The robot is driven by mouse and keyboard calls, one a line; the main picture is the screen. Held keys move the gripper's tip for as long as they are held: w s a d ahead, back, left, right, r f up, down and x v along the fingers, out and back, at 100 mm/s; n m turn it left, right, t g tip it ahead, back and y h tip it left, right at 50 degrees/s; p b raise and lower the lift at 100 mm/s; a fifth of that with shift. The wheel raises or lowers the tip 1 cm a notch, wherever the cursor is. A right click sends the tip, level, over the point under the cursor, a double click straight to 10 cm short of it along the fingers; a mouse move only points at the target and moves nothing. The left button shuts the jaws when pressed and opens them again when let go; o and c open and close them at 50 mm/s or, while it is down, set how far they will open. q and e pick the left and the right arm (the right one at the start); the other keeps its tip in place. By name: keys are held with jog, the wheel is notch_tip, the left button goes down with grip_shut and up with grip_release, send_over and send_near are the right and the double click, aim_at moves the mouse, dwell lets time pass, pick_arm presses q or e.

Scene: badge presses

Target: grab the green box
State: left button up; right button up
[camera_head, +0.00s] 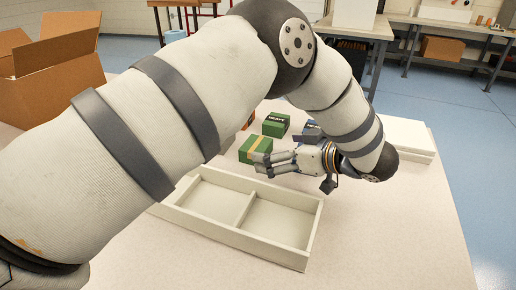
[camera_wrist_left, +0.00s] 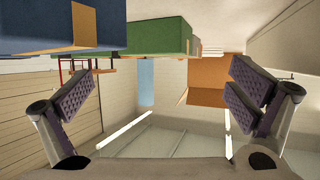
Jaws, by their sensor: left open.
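A green box with a tan tape band (camera_head: 256,149) sits on the table just behind the divided tray. A second green box (camera_head: 276,124), with dark lettering, is behind it. My left gripper (camera_head: 264,162) is open and empty, pointing left in the head view, its fingers close in front of the taped green box; contact cannot be told. In the left wrist view, green (camera_wrist_left: 160,38) shows at the top, beyond the open fingers (camera_wrist_left: 163,95), not between them. A blue box (camera_wrist_left: 65,32) with a tan band is nearer there. My right gripper is not in view.
The white divided tray (camera_head: 182,213) is empty and lies below the gripper. A blue box (camera_head: 308,135) stands beside the wrist, partly hidden. An open cardboard box (camera_head: 58,62) is at the far left. White flat panels (camera_head: 405,135) lie at right. The table's front right is clear.

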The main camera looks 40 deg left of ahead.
aim_at(259, 146)
pick_arm(q)
jog(key=b+x, duration=0.1)
jog(key=x, duration=0.5)
jog(key=shift+w+a+f, duration=0.1)
jog(key=shift+f, duration=0.05)
jog(key=shift+w+a, duration=0.1)
jog(key=shift+a, duration=0.2)
jog(key=shift+c, duration=0.6)
jog(key=c, duration=1.2)
